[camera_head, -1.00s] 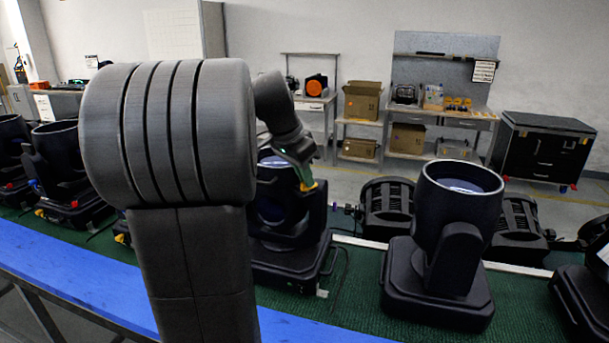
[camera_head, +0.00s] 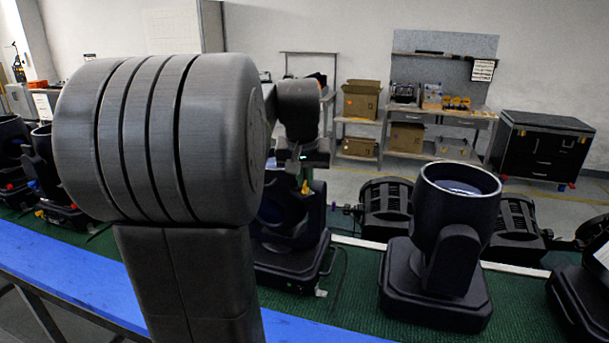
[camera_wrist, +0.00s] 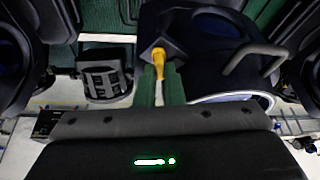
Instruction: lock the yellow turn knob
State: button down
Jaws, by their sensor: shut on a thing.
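The yellow turn knob (camera_wrist: 158,62) sits between my gripper's (camera_wrist: 159,78) two green fingers in the wrist view. My gripper is shut on the knob. In the head view my gripper (camera_head: 303,176) is over the lamp behind my arm. A bit of the yellow knob (camera_head: 305,187) shows just below it. My large arm joint hides the left part of that lamp (camera_head: 290,255).
Another black lamp (camera_head: 450,240) stands upright to the right on the green mat (camera_head: 350,310). More lamps stand at the far left and right edges. A blue strip (camera_head: 60,265) runs along the front. Shelves, cardboard boxes (camera_head: 361,100) and a black cabinet (camera_head: 540,150) stand far back.

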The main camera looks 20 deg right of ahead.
jog(key=n+y, duration=0.1)
jog(key=n, duration=0.3)
jog(key=shift+d+r+n+y, duration=0.1)
jog(key=shift+d+n+y, duration=0.05)
jog(key=shift+n+y, duration=0.2)
jog(key=shift+d+n+y, duration=0.1)
jog(key=shift+n+y, duration=0.75)
jog(key=shift+n, duration=1.1)
jog(key=c, duration=1.5)
grip_release()
jog(key=shift+c, duration=0.2)
jog(key=b+v, duration=0.1)
jog(key=v, duration=1.2)
jog(key=shift+s+r, duration=0.25)
jog(key=shift+r, duration=0.1)
